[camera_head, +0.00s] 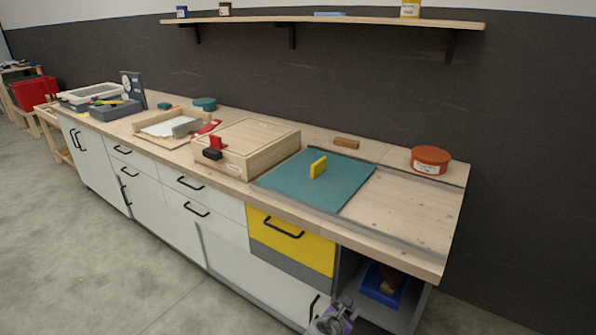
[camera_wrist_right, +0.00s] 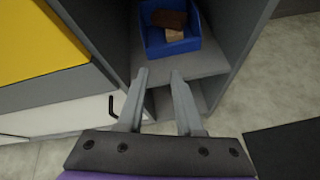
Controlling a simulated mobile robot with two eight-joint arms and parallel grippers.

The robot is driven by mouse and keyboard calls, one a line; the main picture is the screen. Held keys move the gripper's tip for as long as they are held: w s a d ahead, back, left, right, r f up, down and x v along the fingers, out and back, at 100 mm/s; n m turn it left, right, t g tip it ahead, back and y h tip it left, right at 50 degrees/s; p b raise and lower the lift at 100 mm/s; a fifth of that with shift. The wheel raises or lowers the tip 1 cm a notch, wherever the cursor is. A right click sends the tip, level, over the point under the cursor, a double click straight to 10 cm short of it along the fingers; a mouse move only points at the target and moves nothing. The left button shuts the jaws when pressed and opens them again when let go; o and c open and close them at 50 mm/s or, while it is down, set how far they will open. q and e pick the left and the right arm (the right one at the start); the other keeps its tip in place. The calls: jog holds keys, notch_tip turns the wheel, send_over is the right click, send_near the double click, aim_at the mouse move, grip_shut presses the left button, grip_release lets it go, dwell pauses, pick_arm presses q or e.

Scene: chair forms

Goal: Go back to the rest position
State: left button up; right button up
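My right gripper (camera_head: 338,318) shows at the bottom of the head view, low in front of the open shelf compartment at the right end of the workbench. In the right wrist view the right gripper (camera_wrist_right: 158,82) has its two fingers apart with nothing between them. Ahead of the fingertips is a blue bin (camera_wrist_right: 155,42) on the compartment's shelf, with a dark brown block (camera_wrist_right: 170,19) and a lighter block (camera_wrist_right: 174,35) in it. The blue bin also shows in the head view (camera_head: 371,290). My left gripper is in neither view.
The workbench top (camera_head: 420,215) carries a teal mat (camera_head: 335,190) with a yellow block (camera_head: 318,167), a wooden box (camera_head: 262,140) and a round orange-brown container (camera_head: 430,159). A yellow drawer (camera_head: 312,249) is shut beside the compartment. The floor (camera_head: 60,240) in front is clear.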

jog(key=s+d+r+m+g+y, duration=0.1)
jog(key=s+d+r+m+g, duration=0.1)
jog(key=s+r+m, duration=0.5)
jog(key=s+d+r+m+g+y, duration=0.1)
jog(key=s+d+r+m+y, duration=0.15)
jog(key=s+m, duration=0.5)
jog(key=s+a+r+m+g+y, duration=0.1)
jog(key=s+a+m+g+y, duration=0.2)
jog(key=s+m, duration=1.4)
pick_arm(q)
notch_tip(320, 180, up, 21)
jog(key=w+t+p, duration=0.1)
jog(key=p, duration=1.7)
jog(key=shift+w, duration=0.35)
pick_arm(e)
jog(key=s+r+n, duration=0.2)
jog(key=r+n, duration=0.1)
jog(key=r, duration=0.7)
jog(key=s+r+n+t, duration=0.1)
jog(key=s+r+n, duration=0.1)
jog(key=r, duration=0.9)
jog(key=shift+n+t+y, duration=0.3)
jog(key=shift+n+y, duration=0.05)
jog(key=shift+n, duration=0.1)
